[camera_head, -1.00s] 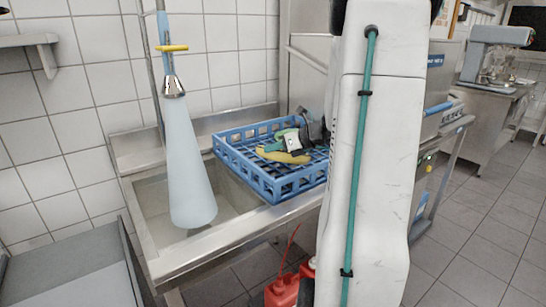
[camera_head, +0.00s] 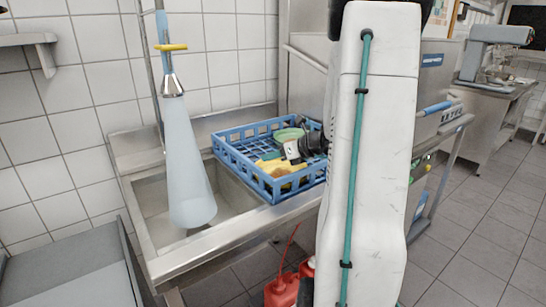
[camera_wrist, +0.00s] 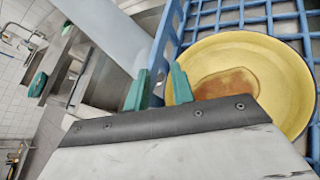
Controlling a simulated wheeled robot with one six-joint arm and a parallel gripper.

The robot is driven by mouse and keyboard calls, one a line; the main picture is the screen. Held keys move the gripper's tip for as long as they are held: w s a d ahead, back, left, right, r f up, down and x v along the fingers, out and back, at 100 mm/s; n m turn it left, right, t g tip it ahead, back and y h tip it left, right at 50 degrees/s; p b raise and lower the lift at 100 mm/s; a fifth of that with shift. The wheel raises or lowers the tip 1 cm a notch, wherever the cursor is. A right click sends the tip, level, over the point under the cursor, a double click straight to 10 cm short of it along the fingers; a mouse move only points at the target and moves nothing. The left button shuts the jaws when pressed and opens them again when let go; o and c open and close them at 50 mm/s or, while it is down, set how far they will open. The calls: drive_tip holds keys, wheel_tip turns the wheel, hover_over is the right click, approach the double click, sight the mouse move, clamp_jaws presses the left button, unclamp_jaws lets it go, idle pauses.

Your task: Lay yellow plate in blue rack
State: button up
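The yellow plate (camera_head: 278,168) is in the front part of the blue rack (camera_head: 243,172), partly hidden by the rack wall. In the wrist view the yellow plate (camera_wrist: 290,85) has a brown stain and lies against the blue rack bars (camera_wrist: 285,20). My gripper (camera_wrist: 160,88) is at the plate's near left rim. Its two green fingers stand apart; the right one overlaps the rim in the picture. I cannot tell whether it touches the plate. In the head view my gripper (camera_head: 272,156) is low over the rack, partly hidden.
The rack stands on the steel sink counter (camera_head: 240,232), beside the open basin (camera_head: 152,196). A pale hanging sprayer (camera_head: 188,160) is to the left. Red canisters (camera_head: 282,291) stand below.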

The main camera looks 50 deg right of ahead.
drive_tip(key=v, duration=1.2)
drive_tip(key=a+r+n+g+y, duration=0.3)
drive_tip(key=a+n+g, duration=0.5)
drive_tip(key=a+n, duration=1.35)
drive_tip(key=s+a+n+g+h, duration=0.2)
drive_tip(key=s+a+n+h, duration=0.4)
drive_tip(key=s+a+n, duration=0.6)
drive_tip(key=a+n, duration=0.2)
drive_tip(key=shift+a+f+n+g+h, duration=0.25)
drive_tip(key=shift+a+n+g+h, duration=0.1)
drive_tip(key=shift+a+g+h, duration=0.05)
